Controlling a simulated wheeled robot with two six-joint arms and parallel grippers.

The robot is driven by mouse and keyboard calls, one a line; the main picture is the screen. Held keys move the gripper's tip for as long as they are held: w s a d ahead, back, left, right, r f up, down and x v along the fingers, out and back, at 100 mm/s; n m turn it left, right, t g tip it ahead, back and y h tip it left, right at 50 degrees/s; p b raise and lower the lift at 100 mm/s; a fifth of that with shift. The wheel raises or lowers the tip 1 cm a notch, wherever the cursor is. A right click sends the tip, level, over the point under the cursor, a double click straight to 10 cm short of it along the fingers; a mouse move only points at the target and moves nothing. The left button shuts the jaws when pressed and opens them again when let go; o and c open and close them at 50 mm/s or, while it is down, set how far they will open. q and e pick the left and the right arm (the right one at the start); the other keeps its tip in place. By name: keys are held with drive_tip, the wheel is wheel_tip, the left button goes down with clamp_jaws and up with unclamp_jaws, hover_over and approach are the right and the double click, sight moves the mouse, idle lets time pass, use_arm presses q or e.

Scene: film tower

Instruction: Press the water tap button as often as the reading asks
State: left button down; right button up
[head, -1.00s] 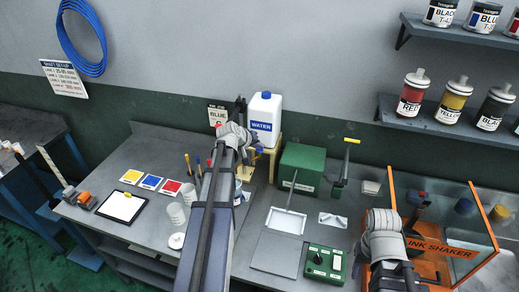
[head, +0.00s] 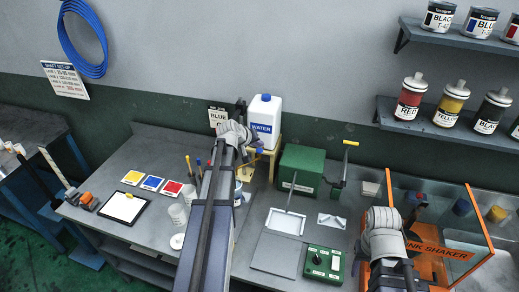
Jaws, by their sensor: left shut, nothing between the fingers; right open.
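The white water container (head: 265,112) with a blue cap and a WATER label stands on a wooden stand (head: 273,157) at the back of the bench. My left gripper (head: 255,148) is shut and empty at the lower front of the container, by its tap. The tap button is hidden or too small to make out, so I cannot tell whether the gripper touches it. A card reading BLUE (head: 217,116) stands left of the container; its lower part is covered by my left arm. My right gripper (head: 417,203) is open and empty at the orange ink shaker (head: 440,248).
A green box (head: 302,166) with a yellow-handled lever stands right of the container. A green button box (head: 323,262), white tray (head: 285,221), cups (head: 178,216) and colour cards (head: 152,183) lie on the bench. Ink bottles (head: 410,97) stand on the right shelf.

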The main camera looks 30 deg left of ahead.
sight(258, 152)
use_arm(q)
wheel_tip(258, 152, up, 5)
drive_tip(key=p, duration=0.5)
idle(2.6)
wheel_tip(258, 152, up, 4)
drive_tip(key=p, duration=0.3)
drive_tip(key=shift+f+p, duration=0.15)
drive_tip(key=shift+p, duration=0.25)
drive_tip(key=shift+f, duration=0.1)
wheel_tip(258, 152, down, 9)
drive_tip(key=b, duration=0.9)
drive_tip(key=shift+r, duration=0.2)
idle(1.2)
drive_tip(key=shift+f+b, duration=0.35)
drive_tip(key=shift+f, duration=0.1)
